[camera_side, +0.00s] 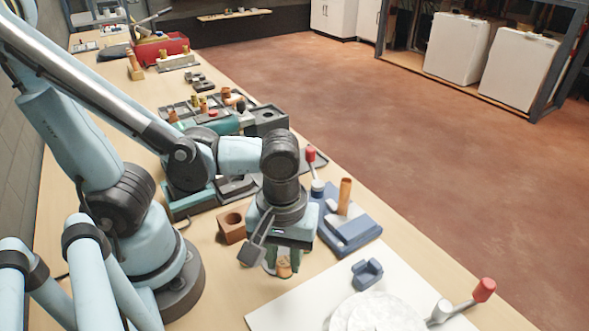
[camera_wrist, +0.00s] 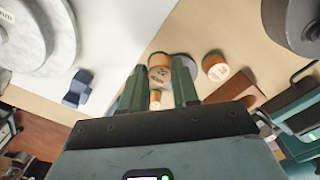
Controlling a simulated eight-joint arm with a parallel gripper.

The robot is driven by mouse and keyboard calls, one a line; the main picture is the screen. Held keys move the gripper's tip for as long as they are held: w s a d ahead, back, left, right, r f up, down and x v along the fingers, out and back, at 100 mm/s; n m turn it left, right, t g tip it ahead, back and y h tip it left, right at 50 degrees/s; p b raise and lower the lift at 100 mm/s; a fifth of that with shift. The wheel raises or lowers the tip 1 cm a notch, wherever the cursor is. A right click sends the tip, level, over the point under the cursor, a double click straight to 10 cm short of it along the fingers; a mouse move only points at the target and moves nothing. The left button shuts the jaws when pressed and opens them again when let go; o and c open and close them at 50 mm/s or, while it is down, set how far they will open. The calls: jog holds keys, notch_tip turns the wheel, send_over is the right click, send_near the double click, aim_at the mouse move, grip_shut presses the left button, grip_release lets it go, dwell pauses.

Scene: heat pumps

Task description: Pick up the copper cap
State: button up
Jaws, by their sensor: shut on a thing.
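My gripper (camera_side: 283,262) points down over the wooden table, between a brown block with a hole and the white board. It is shut on a copper cap (camera_side: 284,269), which shows low between the fingers. In the wrist view, the copper cap (camera_wrist: 160,70) with a pale, marked face sits between the two green fingertips (camera_wrist: 159,66). A smaller copper piece (camera_wrist: 155,98) shows between the fingers, nearer the palm. Another copper piece (camera_wrist: 215,66) with a pale face is apart, right of the right finger. I cannot tell whether the held cap touches the table.
The brown block (camera_side: 232,228) is close on the left. A blue fixture (camera_side: 348,228) with an upright copper pipe (camera_side: 345,196) stands to the right. The white board (camera_side: 300,302) in front carries a pale round disc (camera_side: 378,313) and a small blue cradle (camera_side: 367,273).

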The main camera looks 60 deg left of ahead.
jog(key=s+d+r, duration=0.2)
jog(key=s, duration=0.1)
jog(key=s+d+r, duration=0.1)
jog(key=s+r, duration=0.2)
jog(key=s, duration=0.1)
jog(key=s+d+r, duration=0.2)
jog(key=s, duration=0.1)
jog(key=shift+s+d+r, duration=0.15)
jog(key=shift+d+r, duration=0.15)
jog(key=w+a+r+n, duration=0.1)
jog(key=w+r+n, duration=0.2)
jog(key=w, duration=0.4)
jog(key=w+r+n, duration=0.2)
jog(key=w+n, duration=0.1)
jog(key=w, duration=0.4)
jog(key=w+a+n, duration=0.2)
jog(key=w+a, duration=0.1)
jog(key=w, duration=0.1)
jog(key=w+a+r+n, duration=0.1)
jog(key=w+a+n, duration=0.1)
jog(key=w, duration=0.3)
jog(key=w+a+n, duration=0.2)
jog(key=w+a, duration=0.2)
jog(key=a, duration=0.1)
jog(key=shift+w+a+r, duration=0.1)
jog(key=shift+w+r, duration=0.05)
jog(key=shift+r, duration=0.1)
jog(key=shift+f, duration=0.9)
